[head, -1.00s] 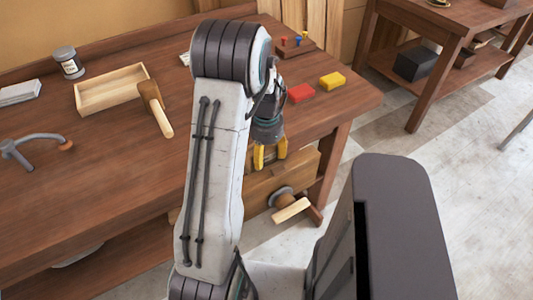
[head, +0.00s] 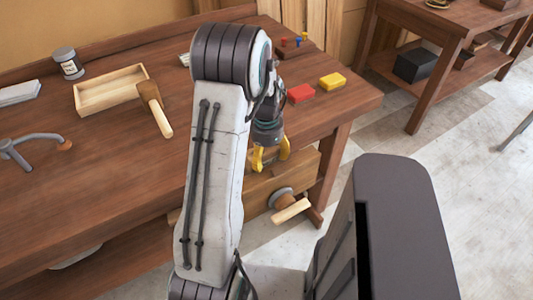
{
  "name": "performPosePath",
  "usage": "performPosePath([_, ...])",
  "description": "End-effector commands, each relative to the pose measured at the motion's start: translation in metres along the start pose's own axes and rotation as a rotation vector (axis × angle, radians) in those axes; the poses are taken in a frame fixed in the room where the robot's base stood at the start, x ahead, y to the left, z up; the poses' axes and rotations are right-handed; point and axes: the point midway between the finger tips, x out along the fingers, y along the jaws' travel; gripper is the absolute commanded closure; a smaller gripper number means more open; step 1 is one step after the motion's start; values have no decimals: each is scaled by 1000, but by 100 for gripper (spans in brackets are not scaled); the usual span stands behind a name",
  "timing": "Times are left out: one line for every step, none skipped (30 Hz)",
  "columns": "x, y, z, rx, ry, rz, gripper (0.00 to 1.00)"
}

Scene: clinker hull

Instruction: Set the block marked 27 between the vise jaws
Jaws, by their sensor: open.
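My gripper (head: 271,156) has yellow fingers that are spread open. It points down over the wooden vise (head: 287,177) at the bench's front right. I see no block between the fingers, and the gap between the vise jaws is mostly hidden by my arm and gripper. A red block (head: 300,93) and a yellow block (head: 333,81) lie on the bench top beyond the gripper. No number is legible on either, so I cannot tell which block is marked 27. The vise's round screw and wooden handle (head: 291,210) stick out in front.
A mallet (head: 154,108) leans on a wooden tray (head: 110,90) at left on the workbench (head: 100,165). A jar (head: 68,63) and a curved-handled tool (head: 35,146) are further left. A small rack with colored pegs (head: 295,45) stands behind. Bare bench top lies around the blocks.

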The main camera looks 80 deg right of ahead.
Motion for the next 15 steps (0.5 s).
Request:
performPosePath([4, 3, 3, 0, -11, 11, 13])
performPosePath([4, 3, 3, 0, -11, 11, 13])
performPosePath([2, 3, 3, 0, -11, 11, 13])
performPosePath([0, 3, 3, 0, -11, 11, 13])
performPosePath([-2, 3, 3, 0, -11, 11, 13])
performPosePath([-6, 3, 3, 0, -10, 10, 13])
performPosePath([-9, 2, 3, 0, -10, 10, 13])
performPosePath([-13, 2, 2, 0, -9, 9, 13])
performPosePath([-17, 1, 1, 0, -5, 5, 13])
performPosePath([-22, 1, 1, 0, -4, 5, 13])
performPosePath([-28, 1, 1, 0, -3, 3, 13])
performPosePath([-36, 1, 0, 0, -2, 2, 13])
performPosePath([-42, 0, 0, 0, -2, 2, 13])
performPosePath([-48, 0, 0, 0, -2, 2, 13])
performPosePath([-56, 0, 0, 0, -1, 1, 13])
